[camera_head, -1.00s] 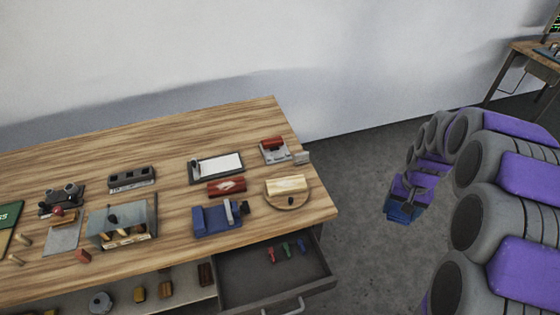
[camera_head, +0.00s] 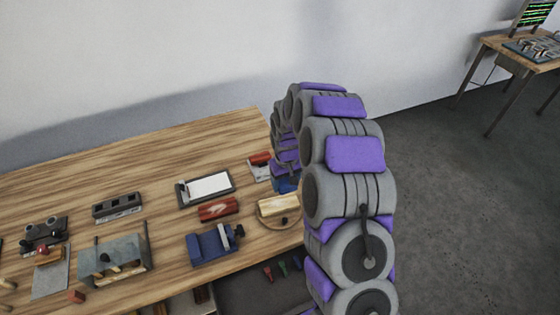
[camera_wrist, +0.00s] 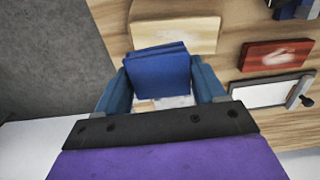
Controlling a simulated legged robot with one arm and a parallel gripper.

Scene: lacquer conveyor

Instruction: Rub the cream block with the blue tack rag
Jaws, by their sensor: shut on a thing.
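The cream block (camera_head: 278,205) lies on a round wooden stand near the right end of the workbench. In the wrist view the cream block (camera_wrist: 178,35) shows just beyond the rag, with pale wood grain. My gripper (camera_wrist: 162,80) is shut on the blue tack rag (camera_wrist: 157,72), a folded dark blue pad between its two blue fingers. In the head view the rag (camera_head: 287,184) is close behind the cream block, partly hidden by my arm. I cannot tell for certain whether the rag touches the block, but it appears apart.
A red block (camera_head: 218,209) with a pale smear lies left of the cream block. A blue vise (camera_head: 213,245) and a white-faced board (camera_head: 205,187) stand nearby. An open drawer is below the front edge. Floor lies right of the bench.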

